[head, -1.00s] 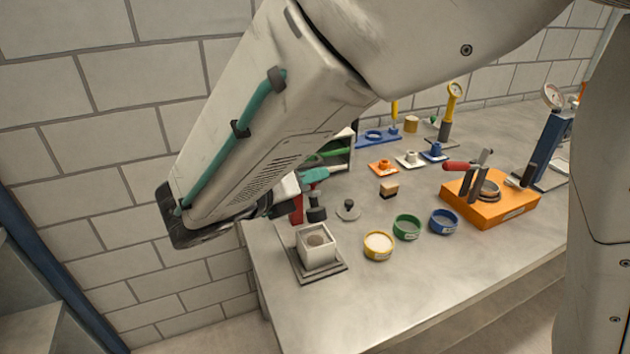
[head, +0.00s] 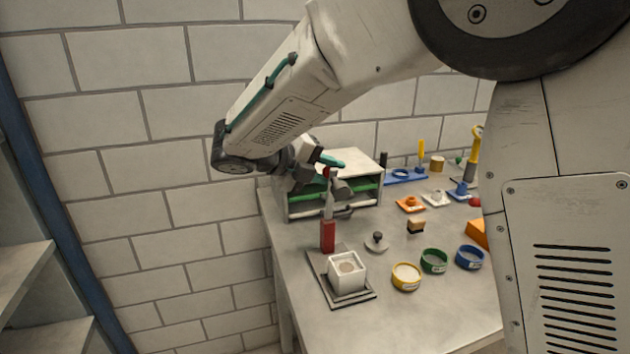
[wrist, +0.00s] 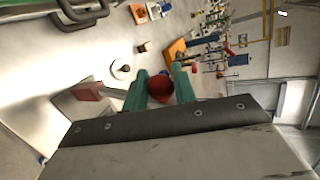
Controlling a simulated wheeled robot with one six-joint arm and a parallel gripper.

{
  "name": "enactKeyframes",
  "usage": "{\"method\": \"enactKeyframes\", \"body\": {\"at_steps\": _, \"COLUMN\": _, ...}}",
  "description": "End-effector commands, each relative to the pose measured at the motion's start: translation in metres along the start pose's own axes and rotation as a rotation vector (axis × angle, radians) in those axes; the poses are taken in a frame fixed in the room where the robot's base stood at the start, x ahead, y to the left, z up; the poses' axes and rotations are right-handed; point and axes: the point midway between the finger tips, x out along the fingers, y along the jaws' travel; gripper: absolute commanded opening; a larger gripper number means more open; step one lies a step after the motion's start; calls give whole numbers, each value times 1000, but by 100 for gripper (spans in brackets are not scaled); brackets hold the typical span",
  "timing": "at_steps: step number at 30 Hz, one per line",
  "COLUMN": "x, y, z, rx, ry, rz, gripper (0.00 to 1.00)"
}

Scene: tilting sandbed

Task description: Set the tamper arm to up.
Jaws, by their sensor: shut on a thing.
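The tamper stands at the near left of the bench, with a red post (head: 328,236) behind a white box (head: 346,272) of sand on a grey plate. Its pale arm (head: 328,205) rises steeply from the post, close to upright. A dark tamper head (head: 342,190) shows near the top of the arm, clear above the box. My gripper (head: 327,164) is at the arm's upper end. In the wrist view my gripper (wrist: 160,84) has its teal fingers shut on the red knob (wrist: 159,88). The red post (wrist: 92,90) shows to the left there.
A shelf unit (head: 300,206) with green and white bars stands close behind my gripper. A grey weight with a knob (head: 376,242) and yellow (head: 406,277), green (head: 434,261) and blue (head: 469,257) bowls stand to the right. The wall is close at left.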

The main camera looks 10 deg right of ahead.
Motion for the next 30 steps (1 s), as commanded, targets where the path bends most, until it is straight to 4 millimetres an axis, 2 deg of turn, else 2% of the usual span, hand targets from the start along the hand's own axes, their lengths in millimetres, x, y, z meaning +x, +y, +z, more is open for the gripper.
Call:
{"method": "enactKeyframes", "body": {"at_steps": 9, "x": 4, "y": 5, "z": 14, "rx": -2, "ry": 0, "rz": 1, "gripper": 0}}
{"method": "enactKeyframes", "body": {"at_steps": 26, "x": 4, "y": 8, "z": 16, "rx": -5, "ry": -1, "rz": 4, "gripper": 0}}
{"method": "enactKeyframes", "body": {"at_steps": 27, "x": 4, "y": 8, "z": 16, "rx": -5, "ry": 0, "rz": 3, "gripper": 33}}
{"method": "enactKeyframes", "body": {"at_steps": 30, "x": 5, "y": 7, "z": 16, "rx": -4, "ry": 0, "rz": 3, "gripper": 33}}
